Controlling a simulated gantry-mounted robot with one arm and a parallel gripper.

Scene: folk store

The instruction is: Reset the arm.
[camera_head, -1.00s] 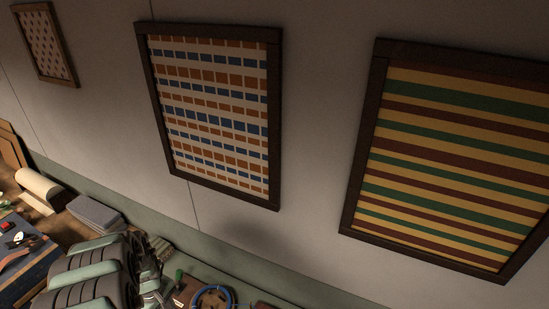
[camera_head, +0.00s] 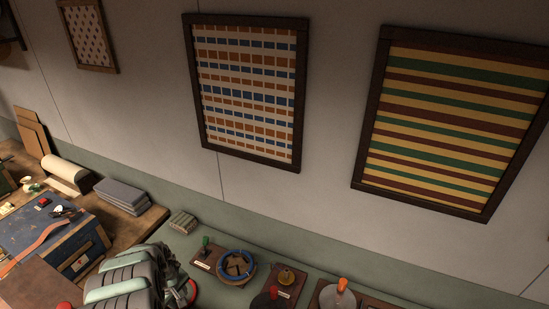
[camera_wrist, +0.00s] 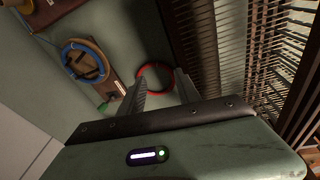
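My arm (camera_head: 128,284) shows at the bottom left of the head view, over the green counter. In the wrist view my gripper (camera_wrist: 160,84) has its two ridged fingers apart, with nothing held between them. A red ring (camera_wrist: 155,64) appears beyond and between the fingertips, seemingly on the green surface. Part of a red ring also shows beside my arm in the head view (camera_head: 193,292). My arm hides part of the counter there.
The green counter (camera_head: 225,218) bears a blue ring on a wooden board (camera_head: 252,268) and other mounted pieces. A wooden table at left holds a blue box (camera_head: 72,252) and grey stacked slabs (camera_head: 122,193). A slatted rack (camera_wrist: 270,45) stands right in the wrist view. Framed patterns hang on the wall.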

